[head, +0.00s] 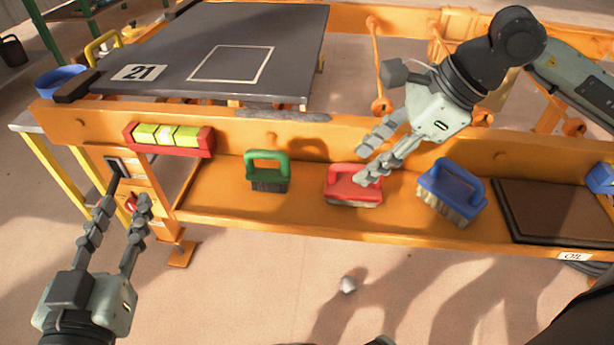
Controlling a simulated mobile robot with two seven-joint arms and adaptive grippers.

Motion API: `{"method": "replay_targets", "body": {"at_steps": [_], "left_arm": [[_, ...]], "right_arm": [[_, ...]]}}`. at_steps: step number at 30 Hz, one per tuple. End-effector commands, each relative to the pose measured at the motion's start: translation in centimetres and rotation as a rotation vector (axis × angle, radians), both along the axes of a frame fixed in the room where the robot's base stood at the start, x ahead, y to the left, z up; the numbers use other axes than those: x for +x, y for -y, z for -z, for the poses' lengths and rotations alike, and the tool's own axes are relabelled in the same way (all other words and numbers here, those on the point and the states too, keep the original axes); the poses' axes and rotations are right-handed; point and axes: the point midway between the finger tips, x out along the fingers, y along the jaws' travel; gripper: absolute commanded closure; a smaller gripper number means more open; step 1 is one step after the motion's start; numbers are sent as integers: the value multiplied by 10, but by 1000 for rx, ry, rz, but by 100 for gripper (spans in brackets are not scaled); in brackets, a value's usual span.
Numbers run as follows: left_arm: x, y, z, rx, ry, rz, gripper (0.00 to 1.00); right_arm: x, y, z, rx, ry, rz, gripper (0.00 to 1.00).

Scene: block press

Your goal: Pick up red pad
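The red pad (341,190) is a red-backed brush with pale bristles and a handle, lying on the orange shelf between a green brush and a blue brush. My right gripper (362,164) is open, with its fingertips at the pad's handle. One finger overlaps the right part of the pad and hides some of it. I cannot tell whether the fingers touch it.
The green brush (267,183) stands left of the pad and the blue brush (452,195) right of it. A dark mat (553,212) lies further right. A red-and-yellow level (170,139) sits on the orange beam. A grey plate (290,45) marked 21 is above.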

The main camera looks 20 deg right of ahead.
Motion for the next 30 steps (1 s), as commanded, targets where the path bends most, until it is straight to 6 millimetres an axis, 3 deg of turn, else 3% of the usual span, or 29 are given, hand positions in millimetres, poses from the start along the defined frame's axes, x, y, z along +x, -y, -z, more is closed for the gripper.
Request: {"method": "replay_targets", "body": {"at_steps": [2,5,14,24,30], "left_arm": [[0,1,-2,-7,11,3,66],[0,2,-4,-10,18,4,66],[-1,3,-5,-11,21,5,66],[1,-4,3,11,-17,-7,66],[1,-3,3,9,-13,-7,66]], "right_arm": [[4,25,-2,-117,12,11,61],[8,37,2,-175,16,18,61],[17,32,24,-174,14,18,61],[34,23,63,-169,14,19,61],[35,22,67,-172,14,17,61]]}}
